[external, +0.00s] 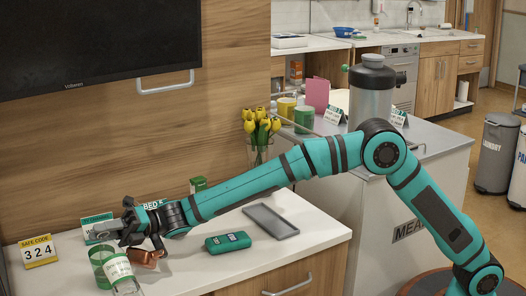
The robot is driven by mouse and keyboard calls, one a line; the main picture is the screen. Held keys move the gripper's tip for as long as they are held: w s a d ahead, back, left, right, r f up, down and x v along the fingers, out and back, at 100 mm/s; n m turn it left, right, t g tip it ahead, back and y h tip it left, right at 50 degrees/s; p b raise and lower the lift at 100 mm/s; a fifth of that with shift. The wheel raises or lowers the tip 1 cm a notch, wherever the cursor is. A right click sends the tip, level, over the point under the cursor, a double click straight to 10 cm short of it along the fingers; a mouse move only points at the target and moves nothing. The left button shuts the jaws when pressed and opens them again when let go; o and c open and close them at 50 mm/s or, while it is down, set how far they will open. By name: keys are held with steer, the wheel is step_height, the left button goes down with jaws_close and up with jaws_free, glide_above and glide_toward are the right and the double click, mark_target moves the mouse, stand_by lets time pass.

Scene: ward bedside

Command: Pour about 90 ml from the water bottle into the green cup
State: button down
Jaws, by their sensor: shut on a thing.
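A clear bottle with a white and green label (118,268), which I take to be the water bottle, is at the left front of the bedside top. It looks tilted, and its upper end is hard to make out under my gripper. A green see-through cup (97,256) is beside and partly behind it. My gripper (118,236) is over these two, shut, seemingly on the bottle; the contact is not clear. Whether water is flowing, and the level in the cup, cannot be seen. Another green cup (304,119) stands on the meal cart at the back.
A copper-coloured vessel (147,258) is just below my gripper. A green device (228,242) and grey tray (271,222) lie to the right. A safe code sign (39,251) stands at left, yellow flowers (262,127) behind. The cart holds a large grey canister (371,92) and yellow cup (286,108).

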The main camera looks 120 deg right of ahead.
mark_target(111, 244)
steer(key=n, duration=0.2)
steer(key=shift+d+r+n+g+y, duration=0.1)
steer(key=shift+r+n+g+y, duration=0.2)
steer(key=shift+n, duration=0.7)
steer(key=a+r+n, duration=0.1)
steer(key=n, duration=0.1)
steer(key=a+r+n+g+y+b, duration=0.1)
steer(key=a+n, duration=0.1)
steer(key=shift+s+r+g, duration=0.1)
steer(key=shift+g, duration=0.2)
steer(key=shift+a+r+n, duration=0.25)
steer(key=shift+a+n, duration=0.35)
steer(key=shift+n, duration=0.6)
steer(key=shift+s+a+f+n+g+b, duration=0.1)
steer(key=shift+a+n+g+b, duration=0.35)
steer(key=shift+n, duration=0.45)
steer(key=shift+a, duration=0.1)
